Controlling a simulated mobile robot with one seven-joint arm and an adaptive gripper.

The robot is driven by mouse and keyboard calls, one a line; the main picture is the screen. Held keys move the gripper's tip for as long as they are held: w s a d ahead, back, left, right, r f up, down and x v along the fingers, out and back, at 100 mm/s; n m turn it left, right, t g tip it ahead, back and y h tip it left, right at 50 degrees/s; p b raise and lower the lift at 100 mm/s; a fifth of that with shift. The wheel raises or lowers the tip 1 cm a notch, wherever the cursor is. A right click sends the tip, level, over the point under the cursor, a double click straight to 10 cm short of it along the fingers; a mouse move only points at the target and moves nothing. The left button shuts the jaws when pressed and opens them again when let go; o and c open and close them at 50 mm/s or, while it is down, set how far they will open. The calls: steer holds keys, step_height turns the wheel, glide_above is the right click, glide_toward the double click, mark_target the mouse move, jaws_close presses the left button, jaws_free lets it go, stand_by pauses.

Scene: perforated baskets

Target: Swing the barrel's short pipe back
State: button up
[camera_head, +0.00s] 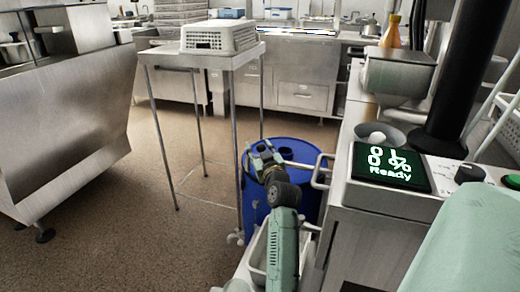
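The blue barrel (306,212) stands on the floor, partly behind my arm and beside the counter on the right. A dark round opening (287,153) shows on its top. A thin pale rod (303,165) runs across the barrel top towards the counter side; I cannot tell whether it is the short pipe. My gripper (259,149) is over the left part of the barrel top. Its fingers are small and seen from behind, so I cannot tell whether they are open or touch anything. My wrist and arm hide the barrel's front and part of its top.
A tall thin-legged table (163,59) with a white perforated basket (219,37) stands left of the barrel. The steel counter (372,225) with a looped handle (320,172) and a display (391,166) reading "Ready" is close on the right. Open floor lies to the left.

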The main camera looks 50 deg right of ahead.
steer(key=shift+s+d, duration=0.1)
steer(key=shift+d, duration=0.05)
steer(key=shift+s, duration=0.1)
steer(key=v, duration=0.7)
steer(key=shift+a, duration=0.2)
stand_by(0.4)
